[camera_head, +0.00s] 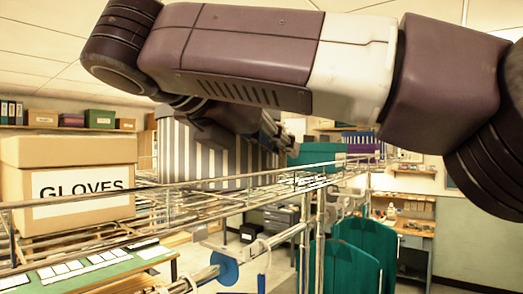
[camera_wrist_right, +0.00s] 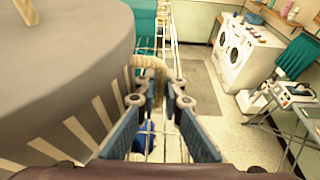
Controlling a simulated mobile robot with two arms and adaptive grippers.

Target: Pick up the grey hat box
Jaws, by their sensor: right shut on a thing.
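The grey hat box, with cream vertical stripes, stands on the wire shelf in the head view (camera_head: 205,155), partly hidden behind my right arm. In the right wrist view its round grey lid and striped side (camera_wrist_right: 70,75) fill the left. My right gripper shows at the box's right side in the head view (camera_head: 287,143). In the wrist view the right gripper (camera_wrist_right: 161,88) has its fingertips close together on a beige, rope-like handle (camera_wrist_right: 150,64) at the box's side. I cannot tell whether the box is clear of the shelf. My left gripper is not in view.
A cardboard box marked GLOVES (camera_head: 78,170) stands left on the wire shelf (camera_head: 185,198). A teal box (camera_head: 318,153) is beyond the hat box. Teal panels (camera_head: 352,255) stand below right. White washing machines (camera_wrist_right: 236,52) line the wall; floor shows before them.

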